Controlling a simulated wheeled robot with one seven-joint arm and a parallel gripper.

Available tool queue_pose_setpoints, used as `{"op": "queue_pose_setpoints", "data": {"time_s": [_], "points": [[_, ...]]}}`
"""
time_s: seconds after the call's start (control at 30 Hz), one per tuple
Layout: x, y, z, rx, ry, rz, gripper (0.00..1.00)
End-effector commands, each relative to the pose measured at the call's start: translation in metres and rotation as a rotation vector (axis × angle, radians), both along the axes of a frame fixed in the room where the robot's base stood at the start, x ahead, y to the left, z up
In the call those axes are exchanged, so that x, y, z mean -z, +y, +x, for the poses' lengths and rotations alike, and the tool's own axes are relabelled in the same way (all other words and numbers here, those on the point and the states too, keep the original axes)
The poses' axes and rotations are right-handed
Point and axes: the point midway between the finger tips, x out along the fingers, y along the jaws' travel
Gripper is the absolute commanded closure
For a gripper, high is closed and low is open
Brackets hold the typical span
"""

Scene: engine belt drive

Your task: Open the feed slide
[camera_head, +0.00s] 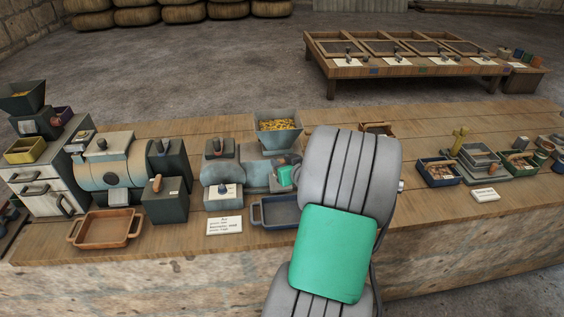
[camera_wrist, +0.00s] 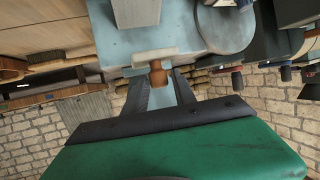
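The feed machine (camera_head: 220,172) stands on the long bench, with a hopper (camera_head: 278,138) of yellow grain on its right end. In the wrist view, a small orange-brown knob (camera_wrist: 158,77) sits below a pale crosspiece (camera_wrist: 155,57) on the light blue body (camera_wrist: 190,30); it looks like the slide's handle. My gripper (camera_wrist: 160,84) has its two dark fingers on either side of this knob. Whether they press on it is not clear. In the head view, my arm covers most of the gripper and the slide; a small green part of my gripper (camera_head: 287,176) shows under the hopper.
A blue tray (camera_head: 275,212) lies in front of the machine, beside a label card (camera_head: 224,226). A motor-like drum machine (camera_head: 115,165) and a brown tray (camera_head: 105,229) stand to the left. Small bins (camera_head: 440,172) stand to the right. Bare bench lies behind the machines.

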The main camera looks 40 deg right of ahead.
Motion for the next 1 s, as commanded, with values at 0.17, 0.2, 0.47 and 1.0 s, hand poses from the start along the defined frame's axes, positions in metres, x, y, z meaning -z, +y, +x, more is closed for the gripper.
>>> {"op": "queue_pose_setpoints", "data": {"time_s": [0.17, 0.2, 0.47, 1.0], "points": [[0.000, 0.000, 0.000, 0.000, 0.000, 0.000, 0.57], [0.000, 0.000, 0.000, 0.000, 0.000, 0.000, 0.57], [-0.004, 0.001, -0.009, 0.003, -0.002, -0.001, 0.57], [-0.030, 0.021, -0.069, -0.001, 0.000, 0.000, 0.57]]}}
